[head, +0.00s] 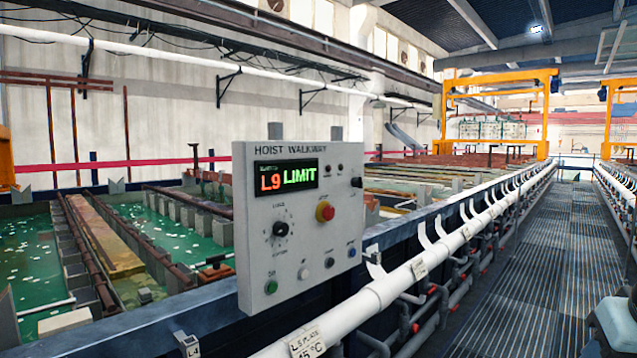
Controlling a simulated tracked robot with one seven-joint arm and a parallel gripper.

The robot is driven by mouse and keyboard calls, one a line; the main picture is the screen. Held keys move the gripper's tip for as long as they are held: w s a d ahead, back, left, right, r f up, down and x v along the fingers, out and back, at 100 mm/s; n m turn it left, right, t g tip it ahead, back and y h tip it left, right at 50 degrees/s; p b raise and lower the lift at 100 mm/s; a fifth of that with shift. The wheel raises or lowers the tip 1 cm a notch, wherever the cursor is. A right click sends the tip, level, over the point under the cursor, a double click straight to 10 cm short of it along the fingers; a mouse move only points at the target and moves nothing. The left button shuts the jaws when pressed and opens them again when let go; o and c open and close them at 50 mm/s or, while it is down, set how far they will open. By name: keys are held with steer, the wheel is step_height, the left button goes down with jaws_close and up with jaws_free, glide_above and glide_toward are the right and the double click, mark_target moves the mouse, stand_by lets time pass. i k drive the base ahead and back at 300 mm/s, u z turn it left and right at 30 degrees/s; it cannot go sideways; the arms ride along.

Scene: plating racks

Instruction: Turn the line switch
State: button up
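A grey control panel (305,262) headed "HOIST WALKWAY" stands left of centre in the head view. Its display (286,177) reads "L9 LIMIT", with L9 in orange-red and LIMIT in green. A black rotary knob (280,229) with marks around it sits on the panel's left half. The small lettering by it is too blurred to read surely, so I cannot confirm that it is the line switch. A red mushroom button (326,211) on a yellow base is to its right. Another black knob (356,182) is at the right edge. My gripper is not in view.
Small buttons line the panel's bottom, including a green one (271,287) and a blue one (351,252). A white pipe (385,291) runs beside the grated walkway (545,260). Green tanks (30,260) lie behind the panel.

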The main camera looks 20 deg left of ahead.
mark_target(357, 182)
steer(key=u, duration=0.3)
steer(key=i, duration=1.15)
steer(key=u, duration=0.05)
